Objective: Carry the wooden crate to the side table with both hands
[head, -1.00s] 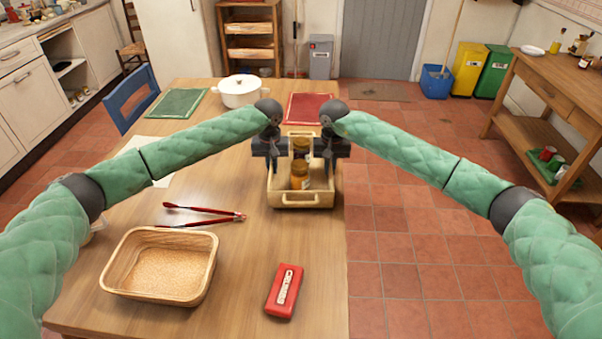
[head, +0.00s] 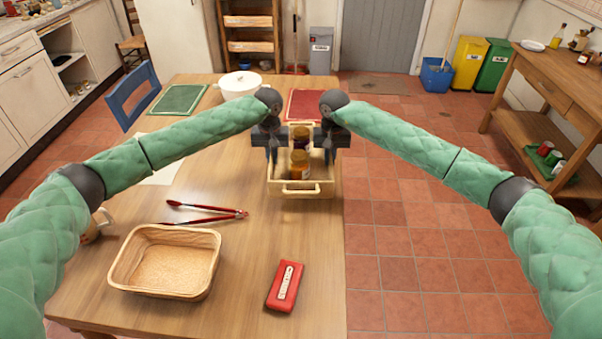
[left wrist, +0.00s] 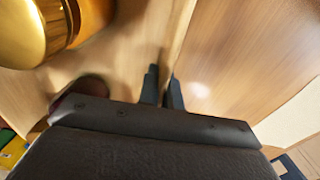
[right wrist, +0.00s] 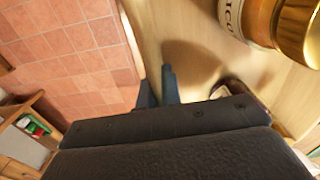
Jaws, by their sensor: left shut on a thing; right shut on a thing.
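The wooden crate (head: 325,189) is at the right edge of the dining table, with its slotted handle end towards me. I cannot tell whether the crate's bottom touches the table. The wooden side table (head: 545,75) stands at the right.
The dining table (head: 245,270) holds a wicker basket (head: 215,262), red tongs (head: 205,208), a red case (head: 285,287), a white pot (head: 240,86) and mats. Tiled floor (head: 430,240) lies open between the tables. Bottles (head: 581,42) and a plate (head: 533,45) stand on the side table.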

